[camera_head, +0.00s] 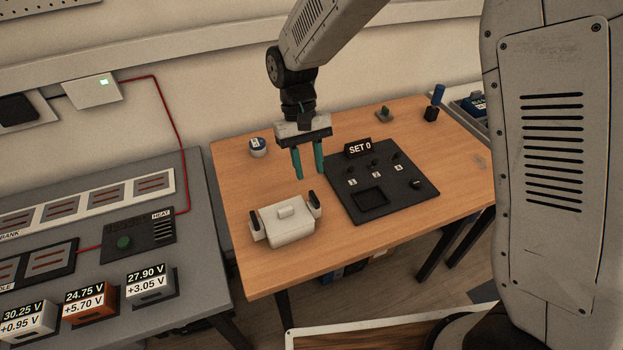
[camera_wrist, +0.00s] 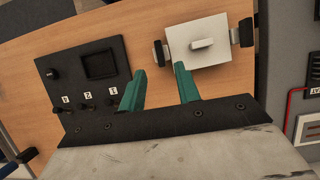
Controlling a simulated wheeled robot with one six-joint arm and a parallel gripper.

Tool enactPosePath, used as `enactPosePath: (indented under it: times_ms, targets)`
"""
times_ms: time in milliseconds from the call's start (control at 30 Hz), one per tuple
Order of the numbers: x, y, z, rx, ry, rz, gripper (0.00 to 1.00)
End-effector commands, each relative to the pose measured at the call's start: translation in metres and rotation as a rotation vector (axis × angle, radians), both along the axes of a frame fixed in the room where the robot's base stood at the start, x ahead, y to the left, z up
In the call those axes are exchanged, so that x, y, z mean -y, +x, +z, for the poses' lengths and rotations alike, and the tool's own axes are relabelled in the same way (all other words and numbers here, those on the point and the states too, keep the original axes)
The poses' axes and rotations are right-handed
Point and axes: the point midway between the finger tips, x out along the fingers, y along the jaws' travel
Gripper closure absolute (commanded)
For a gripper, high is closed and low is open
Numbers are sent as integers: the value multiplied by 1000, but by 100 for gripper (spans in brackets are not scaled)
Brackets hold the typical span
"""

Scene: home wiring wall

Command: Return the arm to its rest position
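My gripper (camera_head: 308,160) hangs from my arm above the wooden table (camera_head: 240,190), pointing down. Its two green fingers are apart with nothing between them. In the wrist view my gripper (camera_wrist: 160,85) also shows open, with bare wood between the fingers. A white box (camera_head: 287,222) with a raised top block and dark side clamps stands in front of it. It also shows in the wrist view (camera_wrist: 180,40). A black panel (camera_head: 410,195) marked "SET 0", with knobs and a square recess, lies to the right.
A grey bench (camera_head: 190,255) on the left holds labelled voltage blocks, including an orange one (camera_head: 90,300), and a HEAT unit (camera_head: 140,238). A small round white-and-blue item (camera_head: 258,147) and a blue-topped object (camera_head: 437,97) stand on the wooden table. The wall is behind.

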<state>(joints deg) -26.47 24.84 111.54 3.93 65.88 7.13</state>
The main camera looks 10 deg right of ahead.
Motion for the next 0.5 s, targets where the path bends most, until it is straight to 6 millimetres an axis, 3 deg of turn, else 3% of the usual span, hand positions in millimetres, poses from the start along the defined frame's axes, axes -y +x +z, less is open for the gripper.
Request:
enactPosePath:
  times_ms: [133, 500]
  targets:
    - [-1, 3, 9, 0, 0, 0, 67]
    - [-1, 3, 9, 0, 0, 0, 67]
